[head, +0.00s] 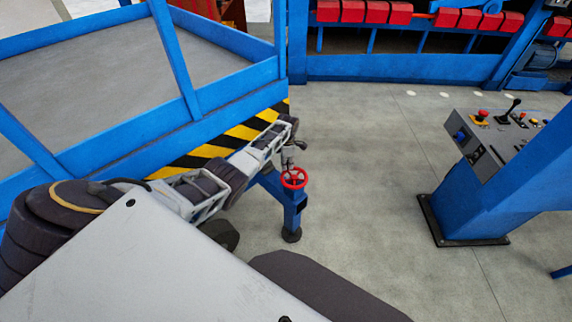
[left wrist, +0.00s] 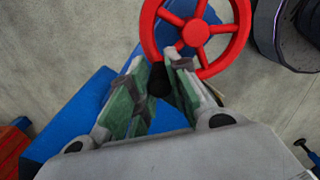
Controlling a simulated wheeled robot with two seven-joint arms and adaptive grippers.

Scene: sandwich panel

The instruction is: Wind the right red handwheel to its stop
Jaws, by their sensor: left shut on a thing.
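A red handwheel (head: 294,179) with spokes sits on top of a blue post (head: 292,212) beside the blue platform. It also shows in the left wrist view (left wrist: 195,32), at the top, with a dark crank knob (left wrist: 158,82) at its near rim. The fingers hide part of the near rim. Only this one handwheel shows. My right gripper is not in view.
The blue-railed platform (head: 225,130) with a yellow-black striped edge stands left, close beside my left arm. A blue control console (head: 490,190) with buttons and a lever stands right. Red blocks (head: 395,13) line a blue frame at the back. The grey floor between is clear.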

